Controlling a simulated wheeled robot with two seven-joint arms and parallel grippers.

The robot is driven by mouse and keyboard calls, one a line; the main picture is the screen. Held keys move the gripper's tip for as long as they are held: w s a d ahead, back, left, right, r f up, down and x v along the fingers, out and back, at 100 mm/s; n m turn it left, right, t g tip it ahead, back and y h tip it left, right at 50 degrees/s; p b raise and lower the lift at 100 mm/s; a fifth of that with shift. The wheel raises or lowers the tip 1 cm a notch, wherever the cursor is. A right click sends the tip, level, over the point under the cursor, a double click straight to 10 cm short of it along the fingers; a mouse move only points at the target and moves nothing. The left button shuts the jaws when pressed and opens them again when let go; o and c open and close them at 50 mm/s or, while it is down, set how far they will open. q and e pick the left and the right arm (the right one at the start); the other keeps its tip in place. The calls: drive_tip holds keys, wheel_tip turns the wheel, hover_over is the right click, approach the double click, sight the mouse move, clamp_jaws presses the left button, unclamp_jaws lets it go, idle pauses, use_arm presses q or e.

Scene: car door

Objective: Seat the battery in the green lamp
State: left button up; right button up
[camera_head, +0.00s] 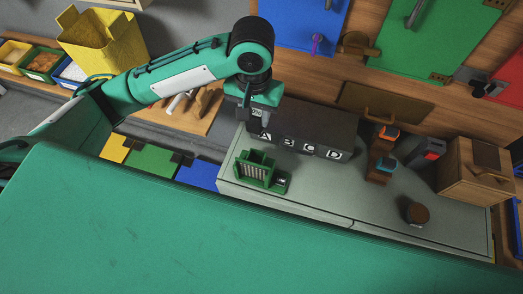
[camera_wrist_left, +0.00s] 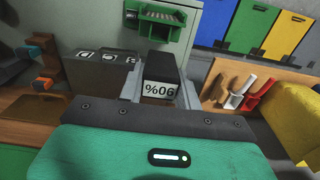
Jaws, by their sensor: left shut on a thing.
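My left gripper (camera_head: 262,117) is shut on a dark battery (camera_wrist_left: 161,90), whose white label reads 90%, upside down in the left wrist view. In the head view the gripper hangs over the left end of a black box (camera_head: 310,132) lettered A, B, C and D, close to the letter A. The gripper partly hides the battery there, and I cannot tell whether the battery touches the box. The green lamp (camera_head: 256,172) stands on the pale worktop in front of the box, apart from the gripper. It also shows beyond the battery in the left wrist view (camera_wrist_left: 163,23). My right gripper is out of view.
The pale worktop (camera_head: 335,190) is clear between the lamp and a small round brown-topped item (camera_head: 417,213). Small stands with orange and blue tops (camera_head: 384,150) and a wooden box (camera_head: 475,170) stand to the right. A yellow bin (camera_head: 103,40) is at upper left.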

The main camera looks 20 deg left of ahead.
use_arm(q)
wheel_tip(320, 180, down, 17)
drive_tip(key=shift+f+p, duration=0.2)
drive_tip(key=shift+p, duration=0.9)
drive_tip(key=shift+f, duration=0.1)
